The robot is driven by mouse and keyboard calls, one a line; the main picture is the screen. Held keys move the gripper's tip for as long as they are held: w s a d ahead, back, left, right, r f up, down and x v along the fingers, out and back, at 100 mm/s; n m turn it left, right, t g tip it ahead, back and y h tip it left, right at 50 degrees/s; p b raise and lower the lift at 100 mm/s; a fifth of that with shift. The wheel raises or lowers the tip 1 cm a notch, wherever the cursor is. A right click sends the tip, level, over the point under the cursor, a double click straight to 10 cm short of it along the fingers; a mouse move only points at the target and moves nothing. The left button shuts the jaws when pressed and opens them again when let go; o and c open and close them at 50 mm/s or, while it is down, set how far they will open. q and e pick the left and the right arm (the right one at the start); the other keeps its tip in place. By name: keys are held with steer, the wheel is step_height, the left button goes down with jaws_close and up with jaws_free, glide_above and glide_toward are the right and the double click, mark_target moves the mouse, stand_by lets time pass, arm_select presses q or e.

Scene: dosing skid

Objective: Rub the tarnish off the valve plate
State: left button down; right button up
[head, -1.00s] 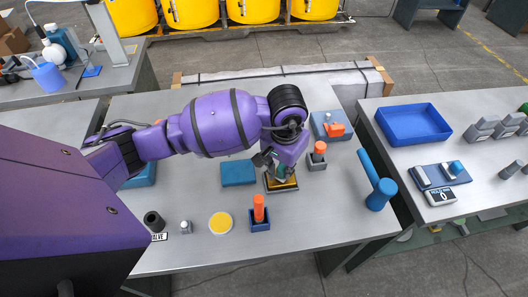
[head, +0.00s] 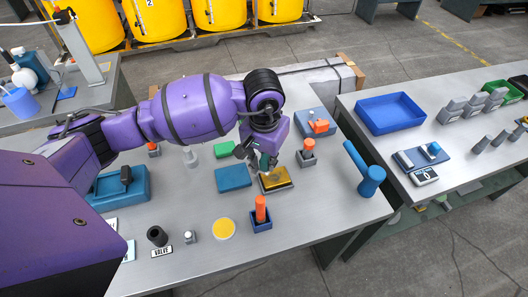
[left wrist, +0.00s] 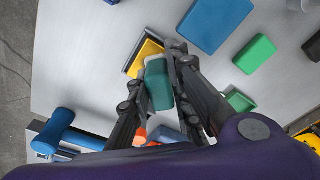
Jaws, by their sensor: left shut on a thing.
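The valve plate (head: 279,179) is a gold-coloured square in a dark frame, flat on the middle of the grey bench. Brownish patches show on its face. It also shows in the left wrist view (left wrist: 147,54), partly covered. My left gripper (head: 260,160) is shut on a teal block (left wrist: 157,86), which sits between its fingers. The block is over the plate's back left part in the head view; I cannot tell whether it touches the plate. My right gripper is not in view.
A blue pad (head: 233,178) lies left of the plate, with a green block (head: 226,150) behind it. Orange-handled tools stand in holders right of and in front of the plate (head: 261,210). A blue cylinder with a handle (head: 371,180) is at the bench's right edge.

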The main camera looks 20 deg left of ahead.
mark_target(266, 157)
arm_select(q)
steer(key=shift+r+p, duration=0.4)
steer(key=shift+r, duration=1.05)
